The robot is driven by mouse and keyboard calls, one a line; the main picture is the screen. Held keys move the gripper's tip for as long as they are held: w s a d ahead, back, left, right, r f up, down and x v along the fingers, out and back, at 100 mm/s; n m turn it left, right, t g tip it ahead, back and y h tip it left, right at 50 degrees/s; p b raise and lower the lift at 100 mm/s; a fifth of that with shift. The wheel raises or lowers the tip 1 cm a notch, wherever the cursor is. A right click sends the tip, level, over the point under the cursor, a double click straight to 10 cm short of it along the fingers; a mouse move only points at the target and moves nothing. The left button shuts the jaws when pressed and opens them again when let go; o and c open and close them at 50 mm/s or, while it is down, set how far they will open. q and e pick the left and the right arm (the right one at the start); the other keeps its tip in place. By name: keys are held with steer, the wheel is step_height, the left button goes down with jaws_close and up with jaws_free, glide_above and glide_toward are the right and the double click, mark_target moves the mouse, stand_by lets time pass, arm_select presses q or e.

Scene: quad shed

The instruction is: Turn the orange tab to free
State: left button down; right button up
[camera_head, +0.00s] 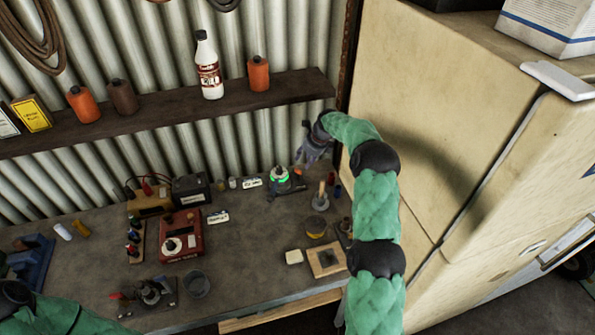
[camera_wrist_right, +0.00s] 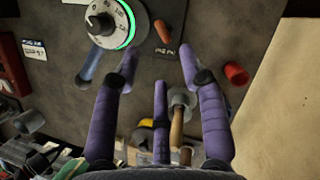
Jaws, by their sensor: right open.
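The orange tab (camera_wrist_right: 163,31) lies flat on the bench side of the round dial in the right wrist view, with a small printed label beside it that I cannot read. The white dial (camera_wrist_right: 103,22) has black marks, a knob and a glowing green ring; it also shows in the head view (camera_head: 279,175). My right gripper (camera_wrist_right: 159,54) is open, with its purple fingers spread and nothing between the tips. The tab is just beyond the fingertips, apart from them. In the head view my right gripper (camera_head: 303,158) hangs over the back of the bench. My left gripper is out of view.
A red cup (camera_wrist_right: 237,73) and a wooden-handled tool (camera_wrist_right: 178,124) are close to the right gripper. A beige cabinet (camera_head: 425,110) stands right of the bench. A shelf (camera_head: 170,122) with bottles runs above. A red box (camera_head: 182,240) sits at the bench's middle left.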

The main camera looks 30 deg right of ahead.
mark_target(298, 170)
steer(key=x, duration=0.8)
steer(key=shift+w+f, duration=0.1)
steer(key=shift+f, duration=0.05)
steer(key=shift+a, duration=0.1)
jaws_close()
